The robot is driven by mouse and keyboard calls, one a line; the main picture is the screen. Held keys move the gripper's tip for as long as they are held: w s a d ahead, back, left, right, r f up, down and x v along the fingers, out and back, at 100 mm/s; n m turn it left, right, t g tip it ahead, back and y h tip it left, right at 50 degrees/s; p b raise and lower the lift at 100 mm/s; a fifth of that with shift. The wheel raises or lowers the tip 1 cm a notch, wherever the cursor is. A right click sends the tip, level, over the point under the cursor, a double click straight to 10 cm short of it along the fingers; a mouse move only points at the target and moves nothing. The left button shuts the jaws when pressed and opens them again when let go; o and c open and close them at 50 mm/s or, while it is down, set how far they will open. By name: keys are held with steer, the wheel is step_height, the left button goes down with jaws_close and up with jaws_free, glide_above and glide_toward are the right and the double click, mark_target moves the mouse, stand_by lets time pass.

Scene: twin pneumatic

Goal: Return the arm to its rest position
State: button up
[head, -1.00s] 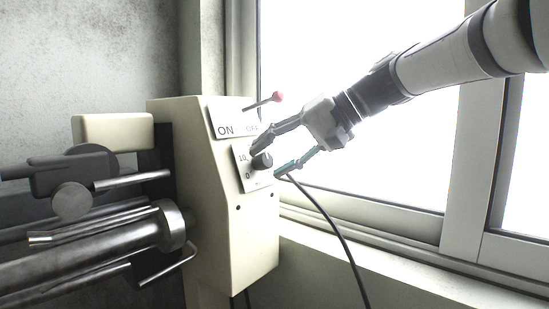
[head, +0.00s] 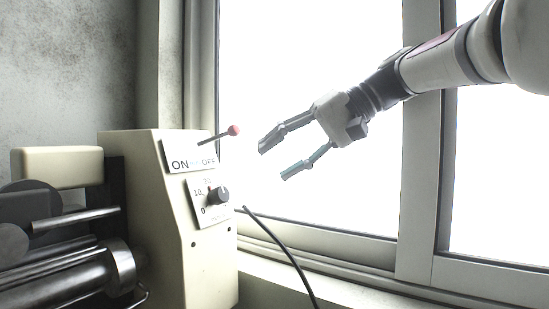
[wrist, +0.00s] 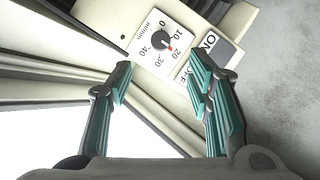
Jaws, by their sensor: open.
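My gripper (head: 276,161) is open and empty in the head view, held in the air in front of the bright window, to the right of the cream machine housing (head: 165,230). Its fingers point down and left toward the housing but are apart from it. The wrist view shows the two teal-padded fingers (wrist: 165,92) spread wide with nothing between them. Beyond them is the dial plate with a dark round knob (head: 218,195), which also shows in the wrist view (wrist: 160,40). The red-tipped lever (head: 233,130) sticks out beside the ON/OFF plate (head: 190,157).
A black cable (head: 285,245) runs from the housing's right side down past the window sill (head: 330,292). The window frame (head: 418,170) stands behind my arm. Metal rollers (head: 75,280) lie at the lower left. The space around my gripper looks clear.

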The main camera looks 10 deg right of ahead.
steer(key=shift+s, duration=0.1)
steer(key=s+d+f+h, duration=0.3)
steer(key=s+d+f, duration=0.1)
steer(key=s+f, duration=0.4)
steer(key=s+d+f+m+t+h+p, duration=0.1)
steer(key=s+d+f+h, duration=0.3)
steer(key=s+f, duration=0.5)
steer(key=s+d+f+h+p, duration=0.1)
steer(key=s+d+f+h, duration=0.2)
steer(key=s+f, duration=0.5)
steer(key=shift+s+d+f+m+h, duration=0.3)
steer(key=shift+s+d+h, duration=0.1)
steer(key=shift+s+d, duration=0.4)
